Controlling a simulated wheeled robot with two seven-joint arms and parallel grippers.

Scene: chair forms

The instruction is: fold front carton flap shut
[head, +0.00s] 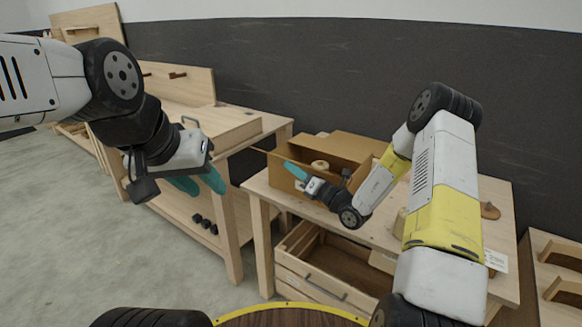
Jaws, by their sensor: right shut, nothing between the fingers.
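An open brown cardboard carton (354,150) stands on the wooden table, with a pale roll (320,165) inside it. A thin flap sticks out at the carton's left side. My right gripper (295,171) is shut and empty at the carton's near left side, in front of the carton in the picture; I cannot tell whether it touches it. My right gripper and forearm hide much of the carton's near side, so the front flap's position cannot be made out. My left gripper (198,183) is open and empty, left of the carton and apart from it.
The table (384,238) has an open drawer (325,262) below its top. A second wooden workbench (245,140) stands at left with dark small items on its lower shelf. Another wooden unit (560,270) is at far right. Grey floor is free at left.

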